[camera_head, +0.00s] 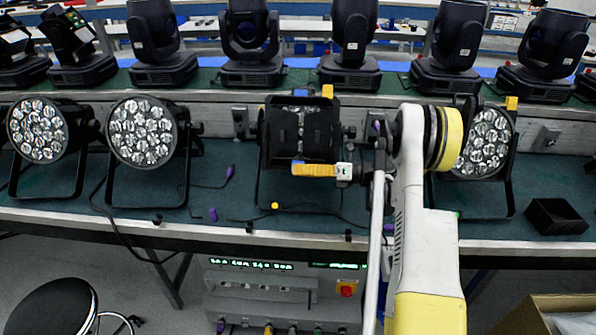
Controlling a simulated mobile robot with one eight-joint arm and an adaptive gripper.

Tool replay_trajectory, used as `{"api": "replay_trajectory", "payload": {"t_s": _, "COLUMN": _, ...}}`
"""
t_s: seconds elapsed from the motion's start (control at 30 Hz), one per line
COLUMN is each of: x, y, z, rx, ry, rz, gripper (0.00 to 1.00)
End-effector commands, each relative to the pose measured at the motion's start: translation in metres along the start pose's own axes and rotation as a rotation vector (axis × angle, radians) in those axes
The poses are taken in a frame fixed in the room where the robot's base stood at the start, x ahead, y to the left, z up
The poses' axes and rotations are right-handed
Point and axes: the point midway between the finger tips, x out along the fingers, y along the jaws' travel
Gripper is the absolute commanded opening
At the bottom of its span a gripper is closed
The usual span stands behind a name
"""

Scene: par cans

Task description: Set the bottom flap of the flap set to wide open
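The flap set (300,128) is a group of dark panels on the front of the middle par can. The panels cover most of the can's face; a few lenses show at the top. A yellow-orange bar (314,170) with a white end lies level along the lower edge, and I cannot tell whether it belongs to the bottom flap. The bottom flap's angle is unclear against the dark panels. My gripper (377,150) is at the right of the flap set, small, dark and partly hidden by my white and yellow arm. Its fingers cannot be made out, nor can any contact.
Two par cans (141,132) with bare lenses stand at the left; another (486,143) is behind my arm at the right. Moving-head lights (250,45) line the back. A stool (52,308) is at front left.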

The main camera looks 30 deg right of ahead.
Motion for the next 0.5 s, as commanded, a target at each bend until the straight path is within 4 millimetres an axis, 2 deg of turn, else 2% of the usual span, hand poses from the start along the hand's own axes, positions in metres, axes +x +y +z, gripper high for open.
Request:
{"api": "replay_trajectory", "payload": {"t_s": 0.27, "x": -0.006, "y": 0.001, "z": 0.000, "rx": 0.000, "ry": 0.000, "rz": 0.002, "gripper": 0.36}}
{"api": "replay_trajectory", "payload": {"t_s": 0.37, "x": -0.022, "y": 0.001, "z": 0.000, "rx": 0.000, "ry": -0.001, "rz": 0.001, "gripper": 0.36}}
{"api": "replay_trajectory", "payload": {"t_s": 0.5, "x": -0.054, "y": 0.001, "z": 0.000, "rx": -0.001, "ry": -0.002, "rz": -0.001, "gripper": 0.36}}
